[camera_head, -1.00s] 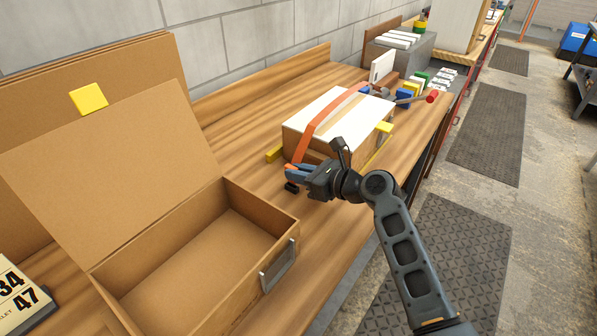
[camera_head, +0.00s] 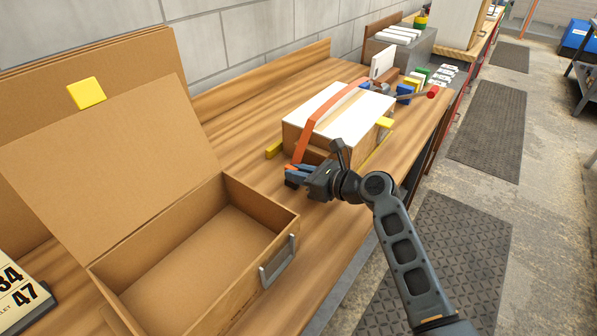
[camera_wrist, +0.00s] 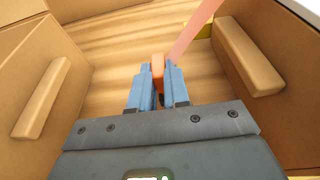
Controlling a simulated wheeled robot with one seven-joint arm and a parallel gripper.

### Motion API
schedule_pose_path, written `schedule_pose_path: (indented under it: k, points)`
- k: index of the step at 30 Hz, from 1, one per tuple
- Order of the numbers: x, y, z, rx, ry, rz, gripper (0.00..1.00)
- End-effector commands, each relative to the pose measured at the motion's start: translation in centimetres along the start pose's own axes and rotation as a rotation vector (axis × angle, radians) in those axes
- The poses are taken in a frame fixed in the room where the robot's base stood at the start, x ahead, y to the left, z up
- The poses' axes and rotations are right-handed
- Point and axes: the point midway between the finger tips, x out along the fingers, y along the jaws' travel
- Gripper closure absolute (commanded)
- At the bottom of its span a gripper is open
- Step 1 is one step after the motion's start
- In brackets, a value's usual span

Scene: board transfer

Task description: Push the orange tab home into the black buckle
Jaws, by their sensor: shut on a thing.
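The orange tab (camera_wrist: 157,68) is between the two blue fingers of my gripper (camera_wrist: 158,82) in the wrist view. My gripper (camera_head: 296,175) is shut on it at the near left corner of a white-topped box (camera_head: 340,112). An orange strap (camera_head: 312,119) runs over the box top and down its side to the fingers. A small dark piece (camera_head: 291,184), likely the black buckle, shows just below the fingertips, mostly hidden. Whether the tab touches it or sits in it cannot be told. The buckle does not show in the wrist view.
An open cardboard box (camera_head: 283,231) with a metal handle stands at the left, close to my gripper. Yellow blocks (camera_head: 274,150) sit beside the white-topped box. Several coloured blocks and a red-ended tool (camera_head: 432,92) lie behind it. Some bare bench shows between the boxes.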

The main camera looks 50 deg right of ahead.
Motion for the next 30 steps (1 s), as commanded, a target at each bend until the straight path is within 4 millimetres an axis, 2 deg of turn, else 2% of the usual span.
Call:
schedule_pose_path:
  k: [19,20,28,30]
  points:
    - [0.4,0.0,-1.4,0.001,0.001,0.000,1.00]
    - [0.4,0.0,-1.3,0.001,0.001,0.000,0.82]
    - [0.3,0.0,-1.3,0.000,0.000,0.000,0.56]
    - [0.3,0.0,-1.2,0.000,0.000,0.000,0.54]
